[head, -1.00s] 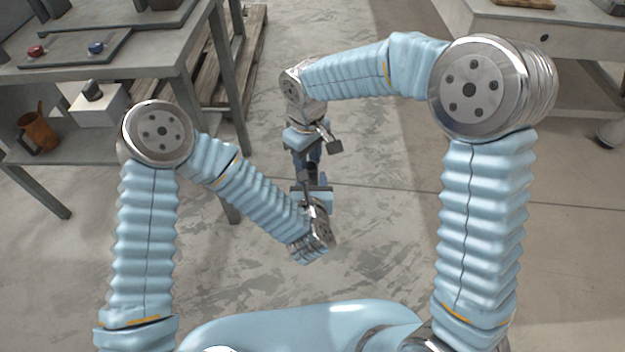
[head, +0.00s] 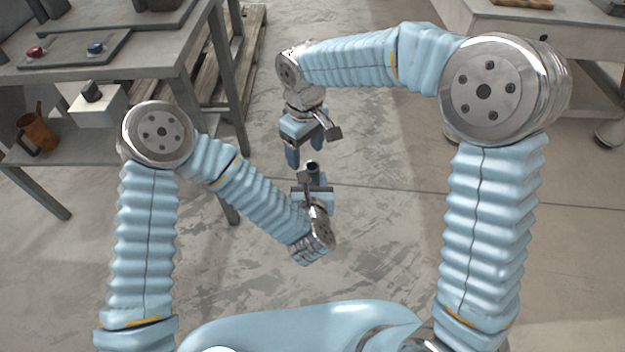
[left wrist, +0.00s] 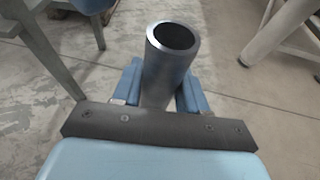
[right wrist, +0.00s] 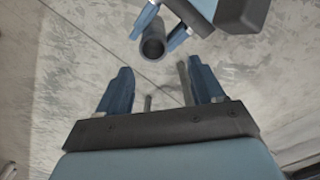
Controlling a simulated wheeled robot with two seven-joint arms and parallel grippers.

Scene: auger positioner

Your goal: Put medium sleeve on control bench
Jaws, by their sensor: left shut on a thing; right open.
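The sleeve is a dark grey metal tube with an open bore. It shows in the head view (head: 312,168), in the left wrist view (left wrist: 170,58) and in the right wrist view (right wrist: 152,48). My left gripper (head: 312,182) is shut on it, one blue finger on each side in the left wrist view (left wrist: 165,95). My right gripper (head: 308,152) is open and empty, above and apart from the sleeve; its spread fingers show in the right wrist view (right wrist: 160,88). I cannot tell for sure which bench is the control bench; the left one (head: 150,65) carries a panel with red and blue knobs.
The button panel (head: 70,48) lies on the left bench. Its lower shelf (head: 85,150) holds a brown mug (head: 38,130) and a white box (head: 98,108). A wooden pallet (head: 215,75) lies behind. Another table (head: 540,35) stands at the far right. The floor between is clear.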

